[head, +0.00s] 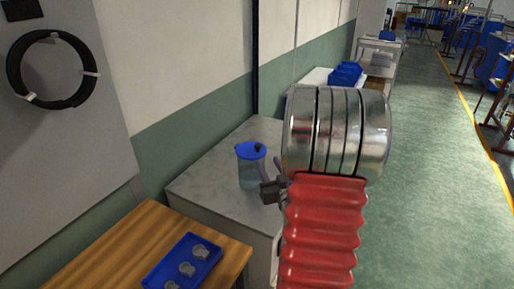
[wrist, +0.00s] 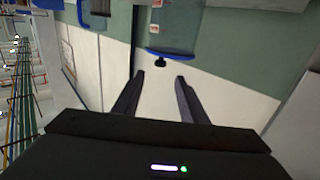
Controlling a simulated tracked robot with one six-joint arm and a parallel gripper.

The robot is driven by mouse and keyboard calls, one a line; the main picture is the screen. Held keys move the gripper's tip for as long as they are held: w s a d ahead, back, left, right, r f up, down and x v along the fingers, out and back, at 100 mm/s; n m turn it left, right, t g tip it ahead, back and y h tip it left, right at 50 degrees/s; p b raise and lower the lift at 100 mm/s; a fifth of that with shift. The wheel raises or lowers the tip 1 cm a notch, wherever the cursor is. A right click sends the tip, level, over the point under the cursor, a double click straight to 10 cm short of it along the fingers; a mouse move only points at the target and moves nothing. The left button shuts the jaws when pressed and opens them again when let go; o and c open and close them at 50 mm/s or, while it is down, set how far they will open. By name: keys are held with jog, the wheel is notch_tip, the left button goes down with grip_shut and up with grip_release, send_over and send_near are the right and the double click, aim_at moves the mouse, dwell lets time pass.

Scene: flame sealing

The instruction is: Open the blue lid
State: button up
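A clear jar (head: 250,175) with a blue lid (head: 249,151) stands upright on a grey table. The lid is on the jar and carries a small black knob (head: 260,147). My gripper (head: 268,166) is just right of the jar, partly hidden by my arm. In the wrist view the jar (wrist: 180,22) appears upside down, with the blue lid (wrist: 171,54) and black knob (wrist: 160,62) beyond my fingertips. The gripper (wrist: 160,77) is open there, with nothing between its fingers. The knob lines up with the gap; contact is not visible.
The grey table (head: 205,190) has bare room around the jar. A wooden table (head: 100,255) in front holds a blue tray (head: 160,270) with several grey parts. A wall (head: 165,75) runs close behind the tables. Green floor (head: 430,180) lies open to the right.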

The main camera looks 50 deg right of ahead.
aim_at(259, 148)
jog(key=x, duration=1.2)
jog(key=shift+c, duration=0.6)
grip_shut()
jog(key=shift+w+a+f, duration=0.1)
jog(key=shift+a, duration=0.1)
jog(key=shift+d, duration=0.15)
